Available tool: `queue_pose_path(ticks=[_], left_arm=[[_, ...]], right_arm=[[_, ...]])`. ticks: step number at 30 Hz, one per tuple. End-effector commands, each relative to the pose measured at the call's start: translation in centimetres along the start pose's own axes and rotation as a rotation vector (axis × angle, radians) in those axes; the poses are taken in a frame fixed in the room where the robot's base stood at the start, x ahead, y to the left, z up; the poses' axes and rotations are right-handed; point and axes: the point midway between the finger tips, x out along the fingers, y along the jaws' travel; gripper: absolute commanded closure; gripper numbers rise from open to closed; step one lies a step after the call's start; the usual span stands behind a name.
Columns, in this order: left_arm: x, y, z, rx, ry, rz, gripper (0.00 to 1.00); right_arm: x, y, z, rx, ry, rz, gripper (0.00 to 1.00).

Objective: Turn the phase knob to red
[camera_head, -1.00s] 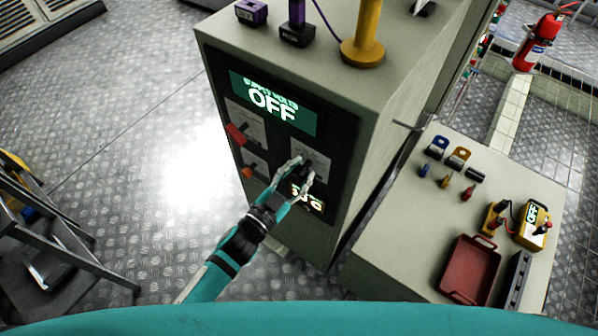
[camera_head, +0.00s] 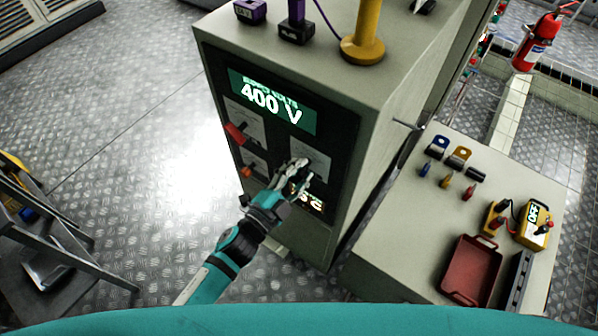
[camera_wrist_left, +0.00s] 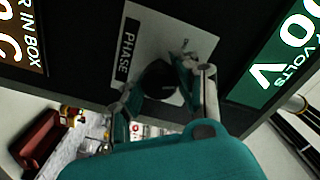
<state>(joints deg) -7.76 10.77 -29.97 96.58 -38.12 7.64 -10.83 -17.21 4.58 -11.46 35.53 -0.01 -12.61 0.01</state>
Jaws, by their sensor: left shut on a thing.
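The black phase knob (camera_wrist_left: 160,80) sits on a pale plate (camera_wrist_left: 150,38) marked PHASE in the left wrist view. My left gripper (camera_wrist_left: 165,95) is shut on it, with a finger on each side. In the head view my left gripper (camera_head: 294,172) is at the lower right of the cabinet's black panel and hides most of the knob. The display (camera_head: 272,103) reads 400 V. I cannot read which phase the knob points to. My right gripper is not in view.
A red handle (camera_head: 236,132) and an orange-red knob (camera_head: 247,172) are on the panel's left side. A bench at the right holds a red tray (camera_head: 470,268), a yellow meter (camera_head: 535,225) and small coloured parts. A stepladder (camera_head: 50,240) stands at the left.

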Motion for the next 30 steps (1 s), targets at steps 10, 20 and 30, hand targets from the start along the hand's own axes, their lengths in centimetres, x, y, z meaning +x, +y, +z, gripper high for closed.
queue_pose_path(ticks=[10, 20, 30], left_arm=[[-0.03, 0.07, 0.01, 0.017, -0.001, 0.001, 1.0], [-0.02, 0.06, 0.02, 0.016, -0.001, 0.001, 0.47], [-0.39, 0.05, 0.04, 0.016, -0.001, 0.001, 0.45]], right_arm=[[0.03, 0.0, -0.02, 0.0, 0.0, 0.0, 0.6], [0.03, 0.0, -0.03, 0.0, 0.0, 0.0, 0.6], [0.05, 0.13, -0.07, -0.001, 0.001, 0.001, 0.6]])
